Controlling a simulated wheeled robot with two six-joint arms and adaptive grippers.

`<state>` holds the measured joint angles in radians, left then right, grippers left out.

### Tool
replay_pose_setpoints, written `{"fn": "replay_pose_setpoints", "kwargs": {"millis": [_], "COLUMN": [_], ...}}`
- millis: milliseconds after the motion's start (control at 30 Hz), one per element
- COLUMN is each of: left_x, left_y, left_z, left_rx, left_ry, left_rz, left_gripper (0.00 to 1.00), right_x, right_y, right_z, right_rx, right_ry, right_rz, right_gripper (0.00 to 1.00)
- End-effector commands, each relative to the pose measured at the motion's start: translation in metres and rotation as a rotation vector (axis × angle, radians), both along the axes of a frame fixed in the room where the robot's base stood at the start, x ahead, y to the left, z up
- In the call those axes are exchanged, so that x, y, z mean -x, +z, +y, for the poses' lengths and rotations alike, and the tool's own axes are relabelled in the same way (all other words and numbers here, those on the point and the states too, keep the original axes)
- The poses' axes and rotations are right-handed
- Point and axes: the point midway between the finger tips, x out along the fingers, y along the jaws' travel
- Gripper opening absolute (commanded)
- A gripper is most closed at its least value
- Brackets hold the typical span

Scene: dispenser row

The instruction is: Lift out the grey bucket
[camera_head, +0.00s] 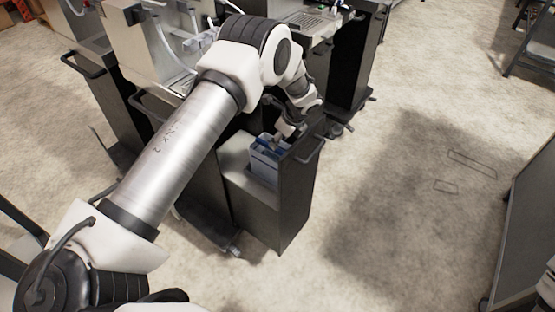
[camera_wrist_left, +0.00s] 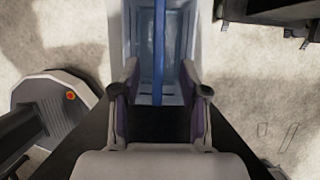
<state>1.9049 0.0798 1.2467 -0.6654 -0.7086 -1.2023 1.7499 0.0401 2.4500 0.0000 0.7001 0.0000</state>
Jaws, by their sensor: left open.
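A pale grey-blue bucket (camera_head: 264,168) sits in the open top of a dark pull-out cabinet. In the left wrist view the bucket (camera_wrist_left: 177,32) shows as a light-walled box with a blue bar running lengthwise through its middle. My left gripper (camera_head: 284,140) is over the bucket's far end, and its arm partly hides the area. In the left wrist view my left gripper (camera_wrist_left: 160,78) is open, with one finger on each side of the blue bar. I cannot tell whether the fingers touch the bucket. My right gripper is not in view.
The dark cabinet (camera_head: 264,215) stands pulled out from a row of dark units with machines on top. Another dark unit (camera_head: 355,65) stands behind it. Concrete floor (camera_head: 410,190) is free to the right. A grey panel (camera_head: 530,220) stands at the right edge.

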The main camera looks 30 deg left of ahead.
Motion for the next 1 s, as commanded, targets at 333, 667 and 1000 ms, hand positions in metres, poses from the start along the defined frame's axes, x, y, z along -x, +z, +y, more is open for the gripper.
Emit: {"fn": "replay_pose_setpoints", "kwargs": {"millis": [333,667,1000], "left_x": [-0.002,-0.002,-0.002], "left_y": [-0.049,-0.054,-0.058], "left_z": [0.021,0.022,0.022], "left_rx": [0.0,0.0,0.0], "left_ry": [0.001,0.001,0.001], "left_rz": [0.0,0.0,0.0], "left_gripper": [0.44,0.44,0.44], "right_x": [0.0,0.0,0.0], "right_y": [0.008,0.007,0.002], "right_z": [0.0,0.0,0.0], "right_rx": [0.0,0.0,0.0], "right_ry": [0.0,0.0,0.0], "right_rz": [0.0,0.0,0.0], "right_gripper": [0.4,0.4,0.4]}}
